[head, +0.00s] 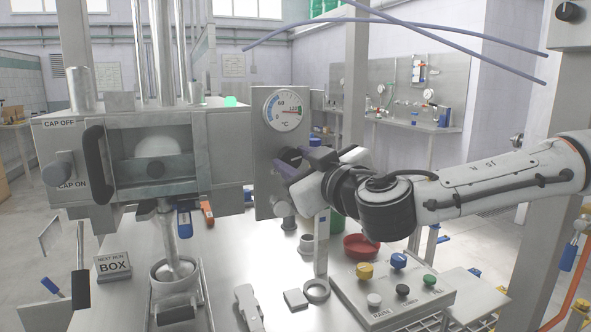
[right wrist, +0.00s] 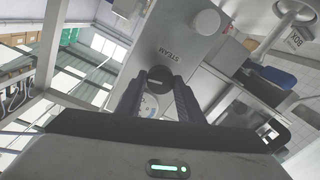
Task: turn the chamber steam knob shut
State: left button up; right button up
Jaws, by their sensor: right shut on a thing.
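The chamber steam knob (right wrist: 160,76) is a small dark round knob under the word STEAM on a grey panel (right wrist: 185,50). In the right wrist view it sits between the tips of my right gripper (right wrist: 158,84). In the head view my right gripper (head: 287,165) reaches the panel (head: 262,150) from the right, just below the temperature dial (head: 284,109). The dial's needle points to the right. My left gripper is in neither view.
The filling chamber (head: 150,165) with its black handle stands left of the panel. Purple hoses (head: 400,25) hang above.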

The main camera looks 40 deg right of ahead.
jog(key=n+b, duration=0.1)
jog(key=n, duration=0.1)
jog(key=shift+f+n, duration=0.1)
jog(key=shift+n, duration=0.3)
jog(key=n+b, duration=0.1)
jog(key=n, duration=0.1)
jog(key=shift+n, duration=0.3)
jog(key=n, duration=0.2)
jog(key=n+b, duration=0.1)
jog(key=n, duration=0.2)
jog(key=shift+a+g+h, duration=0.1)
jog(key=shift+g+h, duration=0.2)
jog(key=shift+n+b, duration=0.5)
jog(key=shift+n, duration=1.6)
jog(key=shift+h, duration=0.3)
jog(key=o, duration=1.1)
jog(key=shift+c, duration=0.2)
